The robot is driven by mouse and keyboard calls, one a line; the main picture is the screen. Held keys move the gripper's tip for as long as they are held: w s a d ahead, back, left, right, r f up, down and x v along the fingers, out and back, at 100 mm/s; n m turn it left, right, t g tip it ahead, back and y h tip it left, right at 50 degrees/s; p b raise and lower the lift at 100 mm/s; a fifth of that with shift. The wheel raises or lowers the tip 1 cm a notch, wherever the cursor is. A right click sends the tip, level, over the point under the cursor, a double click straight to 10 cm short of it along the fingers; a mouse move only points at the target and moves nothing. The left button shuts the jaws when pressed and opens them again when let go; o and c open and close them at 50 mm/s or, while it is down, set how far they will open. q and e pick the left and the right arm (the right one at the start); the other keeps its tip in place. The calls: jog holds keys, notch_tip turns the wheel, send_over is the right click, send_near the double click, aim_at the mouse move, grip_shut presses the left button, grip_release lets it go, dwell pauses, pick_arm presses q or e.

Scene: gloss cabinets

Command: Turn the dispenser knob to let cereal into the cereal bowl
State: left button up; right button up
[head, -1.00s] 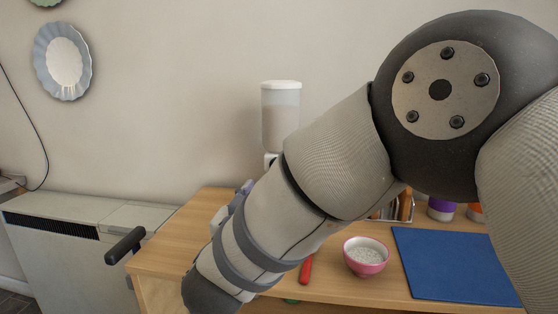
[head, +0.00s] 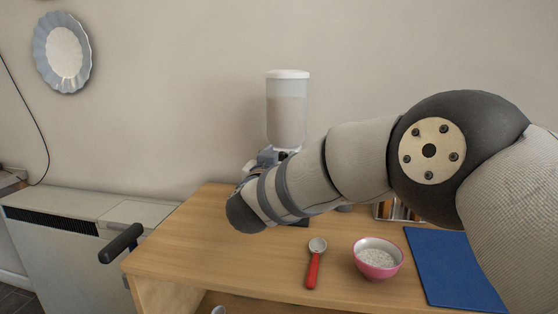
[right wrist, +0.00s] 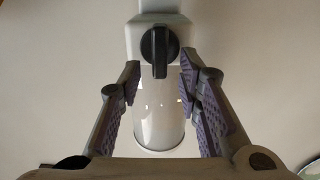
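The cereal dispenser (head: 287,112), a clear canister with a white lid and tan contents, stands at the back of the wooden counter. Its lower part is mostly hidden behind my right arm. In the right wrist view the black dispenser knob (right wrist: 160,50) sits on the pale dispenser body. My right gripper (right wrist: 160,82) is open, its two purple-padded fingers apart on either side of the dispenser, with the knob just beyond the tips and nothing held. The pink cereal bowl (head: 377,262) stands on the counter at the front, with whitish contents. My left gripper is in neither view.
A red-handled scoop (head: 315,262) lies left of the bowl. A blue mat (head: 452,268) lies to the bowl's right. A black handle (head: 122,243) sticks out near the counter's left edge. The left part of the counter (head: 185,245) is clear.

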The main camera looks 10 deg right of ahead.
grip_shut()
